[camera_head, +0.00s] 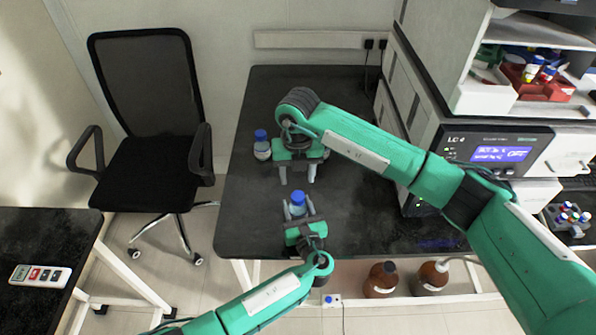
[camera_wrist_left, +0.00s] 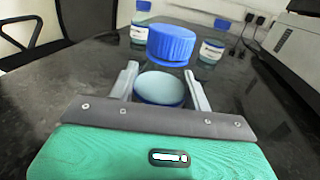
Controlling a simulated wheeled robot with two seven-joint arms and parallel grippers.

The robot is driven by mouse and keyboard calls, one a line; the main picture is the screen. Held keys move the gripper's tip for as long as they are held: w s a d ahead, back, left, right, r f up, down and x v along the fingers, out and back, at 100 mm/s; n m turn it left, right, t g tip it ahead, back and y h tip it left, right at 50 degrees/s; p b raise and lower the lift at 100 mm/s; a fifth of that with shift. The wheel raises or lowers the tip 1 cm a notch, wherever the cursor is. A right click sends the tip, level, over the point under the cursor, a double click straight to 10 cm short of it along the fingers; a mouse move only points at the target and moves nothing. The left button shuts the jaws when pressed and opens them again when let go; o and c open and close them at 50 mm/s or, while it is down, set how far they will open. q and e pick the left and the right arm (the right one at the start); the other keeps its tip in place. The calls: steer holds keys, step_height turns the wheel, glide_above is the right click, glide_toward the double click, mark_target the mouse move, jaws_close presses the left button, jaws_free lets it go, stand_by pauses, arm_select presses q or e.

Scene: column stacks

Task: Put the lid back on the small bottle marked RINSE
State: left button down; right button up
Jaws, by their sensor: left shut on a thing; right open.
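A small bottle (camera_head: 298,211) stands upright between the fingers of my left gripper (camera_head: 299,206), which is shut on its body. In the left wrist view its pale teal body (camera_wrist_left: 160,88) shows between the fingers. A blue lid (camera_head: 298,198) is at the top of this bottle; it also shows large in the left wrist view (camera_wrist_left: 171,45), looking slightly tilted. I cannot tell whether it is fully seated. No RINSE marking is readable. My right gripper (camera_head: 297,177) is open and empty, just beyond the lid and apart from it in the head view.
A blue-capped bottle (camera_head: 262,149) stands at the table's left; the left wrist view shows a second labelled bottle (camera_wrist_left: 212,50) behind. The LC instrument (camera_head: 490,155) bounds the right side. The dark table (camera_head: 255,215) is clear at the front left.

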mark_target(298, 196)
steer(key=n, duration=0.3)
steer(key=shift+r, duration=0.15)
steer(key=n, duration=0.4)
steer(key=shift+r+n, duration=0.2)
steer(key=shift+n, duration=0.1)
steer(key=shift+f, duration=0.1)
steer(key=shift+f, duration=3.9)
steer(key=c, duration=1)
steer(key=o, duration=1.2)
steer(key=shift+c, duration=0.2)
